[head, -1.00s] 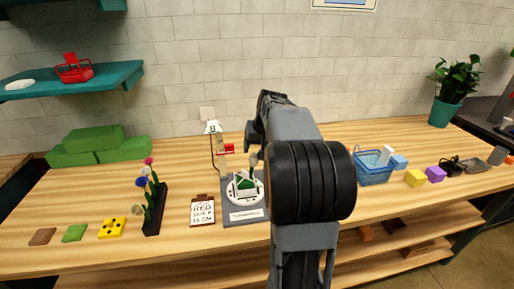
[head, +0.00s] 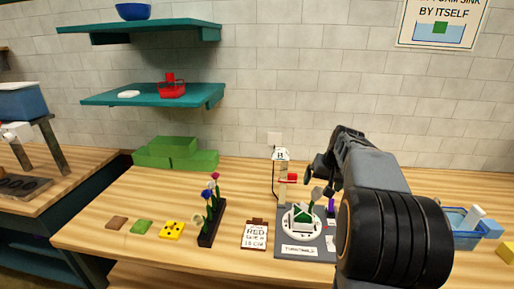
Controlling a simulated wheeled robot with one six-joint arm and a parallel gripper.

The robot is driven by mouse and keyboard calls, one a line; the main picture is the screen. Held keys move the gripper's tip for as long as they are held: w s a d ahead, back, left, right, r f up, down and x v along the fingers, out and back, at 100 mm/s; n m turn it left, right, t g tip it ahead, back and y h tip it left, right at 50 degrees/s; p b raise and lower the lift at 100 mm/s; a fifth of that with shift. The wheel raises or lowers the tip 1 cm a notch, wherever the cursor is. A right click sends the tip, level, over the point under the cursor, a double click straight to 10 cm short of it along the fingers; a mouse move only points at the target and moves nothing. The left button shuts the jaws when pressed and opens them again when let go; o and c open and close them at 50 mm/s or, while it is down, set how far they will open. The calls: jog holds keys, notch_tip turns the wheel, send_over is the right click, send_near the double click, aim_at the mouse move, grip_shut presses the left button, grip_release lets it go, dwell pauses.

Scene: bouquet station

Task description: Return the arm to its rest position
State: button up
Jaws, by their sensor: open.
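My arm (head: 372,185) rises at the right of the head view, bent at a black ribbed joint (head: 395,240). My gripper (head: 318,182) shows only in part at the arm's far end, small and dark, above the turntable station. It is open, and I see nothing held in it. The grey turntable base (head: 290,252) carries a white round plate with a green and white piece (head: 302,216) on it. A purple object (head: 331,206) shows beside the plate, partly hidden near my arm.
A yellow dotted block (head: 172,230) and green foam blocks (head: 180,152) are further left. A blue basket (head: 462,225) is right of my arm. Teal shelves (head: 150,95) hang on the wall.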

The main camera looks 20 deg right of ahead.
jog(key=s+a+f+n, duration=0.2)
jog(key=s+a, duration=0.6)
jog(key=a, duration=0.3)
jog(key=s+a+f+n, duration=0.3)
jog(key=s+a, duration=0.5)
jog(key=a, duration=0.3)
jog(key=shift+a, duration=0.4)
jog(key=shift+s+f, duration=0.1)
jog(key=shift+c, duration=0.2)
dwell(0.8)
